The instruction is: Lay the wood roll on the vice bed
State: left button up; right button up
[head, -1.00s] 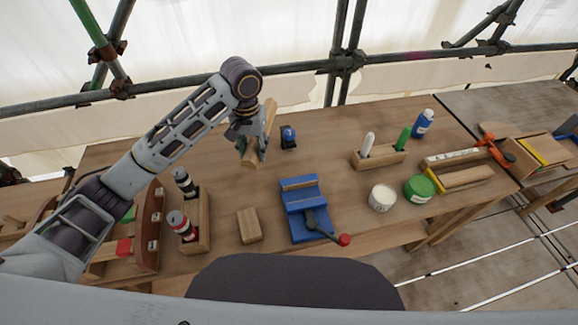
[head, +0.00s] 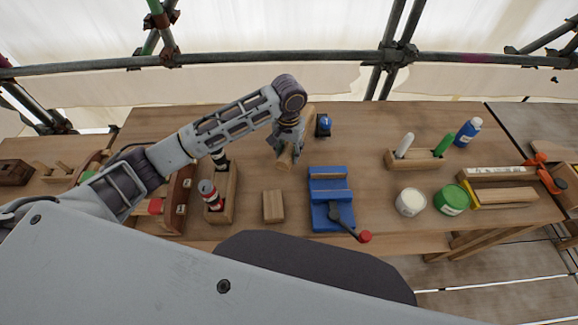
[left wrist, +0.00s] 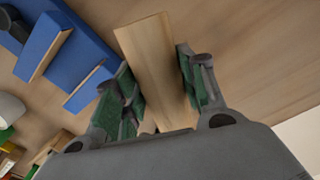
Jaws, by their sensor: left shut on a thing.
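In the left wrist view the wood roll (left wrist: 153,62) lies between the two green-padded fingers of the left gripper (left wrist: 160,88). The blue vice (head: 329,190) stands in front and to the right of the roll in the head view, with a dark handle and red knob. It also shows at the upper left of the wrist view (left wrist: 60,45). The vice bed looks empty. My right gripper is not in view.
A small wood block (head: 273,206) lies left of the vice. A wooden holder (head: 222,205) with bottles stands farther left. A white tub (head: 411,202) and green tub (head: 452,199) stand to the right. A small blue object (head: 323,125) is right of the roll.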

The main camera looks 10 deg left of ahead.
aim_at(289, 148)
pick_arm(q)
jog(key=shift+f, duration=2.6)
jog(key=shift+f, duration=1.9)
jog(key=shift+f, duration=0.1)
jog(key=o, duration=1.2)
jog(key=shift+c, duration=0.2)
notch_tip(289, 148, up, 12)
jog(key=shift+r, duration=0.1)
jog(key=shift+o, duration=0.5)
